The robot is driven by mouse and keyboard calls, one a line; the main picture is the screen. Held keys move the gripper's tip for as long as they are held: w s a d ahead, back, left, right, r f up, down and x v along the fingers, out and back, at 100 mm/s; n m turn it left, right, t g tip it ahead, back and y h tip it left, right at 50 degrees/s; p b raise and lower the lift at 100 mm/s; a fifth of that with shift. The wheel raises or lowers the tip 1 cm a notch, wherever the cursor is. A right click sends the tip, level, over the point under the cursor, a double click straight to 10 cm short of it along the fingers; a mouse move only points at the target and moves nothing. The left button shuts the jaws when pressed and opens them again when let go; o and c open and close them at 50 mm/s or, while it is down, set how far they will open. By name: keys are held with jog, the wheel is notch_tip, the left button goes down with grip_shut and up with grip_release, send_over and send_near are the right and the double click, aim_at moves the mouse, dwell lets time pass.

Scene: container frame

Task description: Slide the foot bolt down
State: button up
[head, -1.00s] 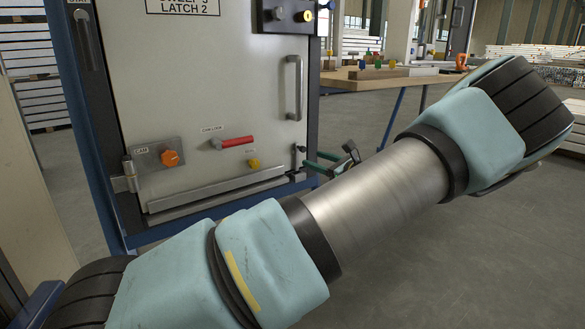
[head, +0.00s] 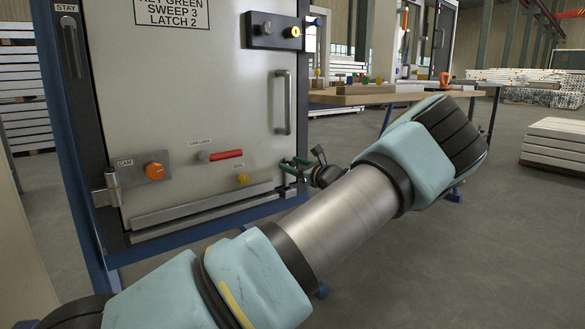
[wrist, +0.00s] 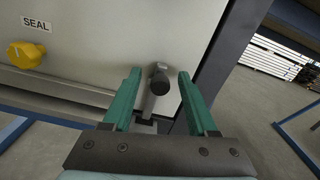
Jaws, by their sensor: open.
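The foot bolt (wrist: 153,101) is at the lower right corner of the door, a grey rod with a black knob standing out from it. In the wrist view the knob sits between the two green fingers of my gripper (wrist: 160,77). The gripper is open, with a gap showing on each side of the knob, so the fingers do not look shut on it. In the head view my gripper (head: 296,164) is at the door's lower right edge, and the bolt is small and partly hidden there.
The pale door panel (head: 200,110) carries an orange cam knob (head: 155,171), a red cam-lock handle (head: 226,154), a yellow seal knob (head: 242,179) and a vertical grab handle (head: 283,103). A low rail (head: 205,208) runs along its bottom. A workbench (head: 370,97) stands behind right.

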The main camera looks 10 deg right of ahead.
grip_shut()
dwell(0.5)
dwell(1.0)
